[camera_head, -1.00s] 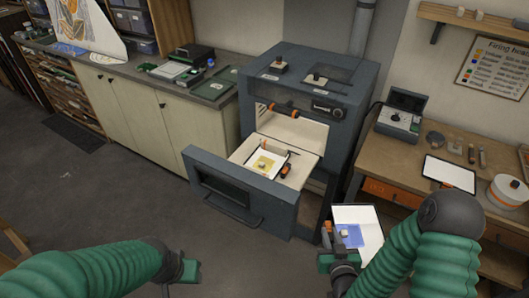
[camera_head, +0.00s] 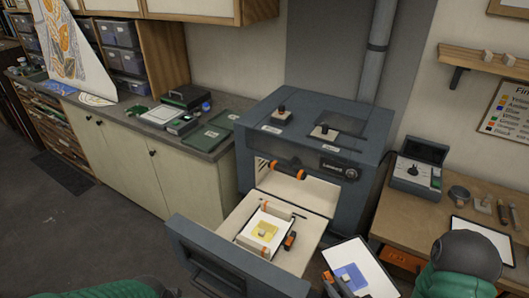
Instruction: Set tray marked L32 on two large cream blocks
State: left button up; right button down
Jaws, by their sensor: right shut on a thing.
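A white tray (camera_head: 372,262) with a blue square and a small pale block on it is at the bottom right, tilted, in front of the kiln. My right gripper (camera_head: 331,286) is shut on its near left edge; the bottom of the picture cuts the gripper off. A label L32 cannot be read. A second white tray (camera_head: 252,242) with a yellow square and a pale piece lies in the open kiln drawer (camera_head: 232,224). Two small cream blocks (camera_head: 487,57) sit on the wall shelf; I cannot make out large ones. Of my left arm only a green sleeve shows.
The blue-grey kiln (camera_head: 310,140) stands behind its pulled-out drawer. A wooden bench (camera_head: 415,212) with a controller box (camera_head: 418,172) and a dark-edged white board (camera_head: 482,238) is at the right. A grey counter (camera_head: 150,128) runs left.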

jog(key=shift+s+f+n+g+y, duration=0.15)
jog(key=shift+s+n+g+y, duration=0.3)
jog(key=shift+s, duration=0.35)
jog(key=r+p, duration=0.2)
jog(key=s+r+y+p, duration=0.1)
jog(key=shift+a+r+n+g, duration=0.1)
jog(key=shift+r+n+g, duration=0.15)
jog(key=shift+r+n, duration=0.1)
jog(key=shift+r+p, duration=0.5)
jog(key=shift+p, duration=0.2)
jog(key=shift+w, duration=0.1)
